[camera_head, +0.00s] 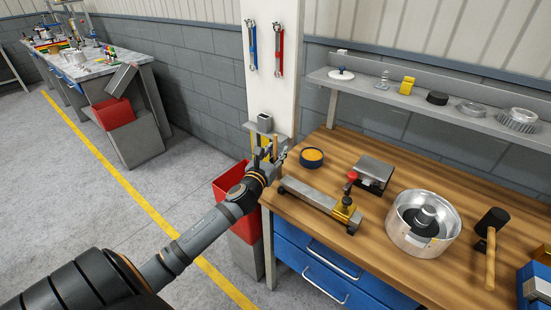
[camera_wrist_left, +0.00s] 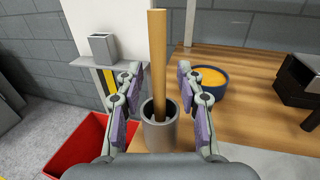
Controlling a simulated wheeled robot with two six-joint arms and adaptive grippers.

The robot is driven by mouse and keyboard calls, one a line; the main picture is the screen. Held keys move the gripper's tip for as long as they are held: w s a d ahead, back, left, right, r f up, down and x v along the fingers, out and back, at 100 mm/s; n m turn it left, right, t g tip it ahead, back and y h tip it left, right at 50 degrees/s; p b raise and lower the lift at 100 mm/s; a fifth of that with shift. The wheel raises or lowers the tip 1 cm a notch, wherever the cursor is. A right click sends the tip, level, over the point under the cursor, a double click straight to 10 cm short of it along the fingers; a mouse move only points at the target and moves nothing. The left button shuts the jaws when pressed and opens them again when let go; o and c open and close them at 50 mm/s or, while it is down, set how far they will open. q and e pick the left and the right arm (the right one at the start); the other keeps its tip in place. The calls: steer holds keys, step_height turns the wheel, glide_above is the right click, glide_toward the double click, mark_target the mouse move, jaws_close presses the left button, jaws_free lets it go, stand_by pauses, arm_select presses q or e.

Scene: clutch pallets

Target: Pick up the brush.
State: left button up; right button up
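The brush shows in the left wrist view as a wooden handle (camera_wrist_left: 157,65) standing upright, slightly tilted, in a grey cylindrical cup (camera_wrist_left: 160,130). Its bristle end is hidden. My left gripper (camera_wrist_left: 158,80) is open, with its two purple-padded fingers on either side of the handle and gaps on both sides. In the head view my left gripper (camera_head: 268,158) is at the left end of the wooden workbench (camera_head: 385,165), and it mostly hides the cup. My right gripper is not in view.
A round tin with orange contents (camera_head: 312,157) stands close right of the gripper. A red bin (camera_head: 227,185) is below at the left. A long metal fixture (camera_head: 312,195), a metal housing (camera_head: 405,235) and a mallet (camera_head: 490,250) occupy the bench. A shelf (camera_head: 440,100) runs behind.

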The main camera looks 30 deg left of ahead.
mark_target(275, 135)
arm_select(q)
jaws_close()
stand_by(0.3)
step_height(275, 135, up, 10)
steer(key=shift+p, duration=0.65)
steer(key=c, duration=0.7)
jaws_free()
jaws_close()
